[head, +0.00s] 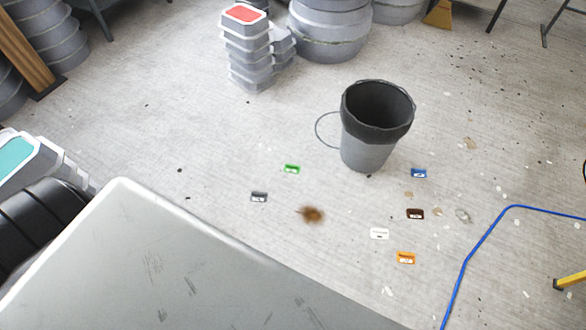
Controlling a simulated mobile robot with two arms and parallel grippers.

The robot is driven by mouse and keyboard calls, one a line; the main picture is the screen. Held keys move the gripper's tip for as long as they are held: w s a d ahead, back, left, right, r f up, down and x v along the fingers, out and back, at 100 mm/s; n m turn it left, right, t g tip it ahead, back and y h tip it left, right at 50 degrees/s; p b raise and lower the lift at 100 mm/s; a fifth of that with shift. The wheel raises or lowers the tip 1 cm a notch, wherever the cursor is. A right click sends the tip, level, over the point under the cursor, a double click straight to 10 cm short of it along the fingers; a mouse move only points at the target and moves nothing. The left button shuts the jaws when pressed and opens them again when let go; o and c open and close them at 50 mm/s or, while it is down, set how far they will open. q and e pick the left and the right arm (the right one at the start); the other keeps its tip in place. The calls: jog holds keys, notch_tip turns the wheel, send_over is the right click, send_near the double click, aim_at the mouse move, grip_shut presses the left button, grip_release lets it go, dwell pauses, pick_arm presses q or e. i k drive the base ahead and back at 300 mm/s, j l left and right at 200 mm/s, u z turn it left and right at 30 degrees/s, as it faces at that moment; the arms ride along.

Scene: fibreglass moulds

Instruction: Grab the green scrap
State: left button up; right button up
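The green scrap (292,169) is a small flat green piece with a pale label. It lies on the concrete floor in the middle of the head view, left of the bucket and apart from it. Nothing covers it. Neither of my grippers shows in this view.
A grey bucket (368,150) with a black liner stands right of it. Grey (259,197), white (379,233), orange (405,258), dark brown (415,214) and blue (419,173) scraps lie around. A grey surface (170,270) fills the lower left. A blue hose (466,262) crosses at right.

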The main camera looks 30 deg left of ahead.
aim_at(294, 168)
jog(key=i+j+u, duration=0.35)
jog(key=i+j, duration=0.35)
jog(key=i, duration=0.05)
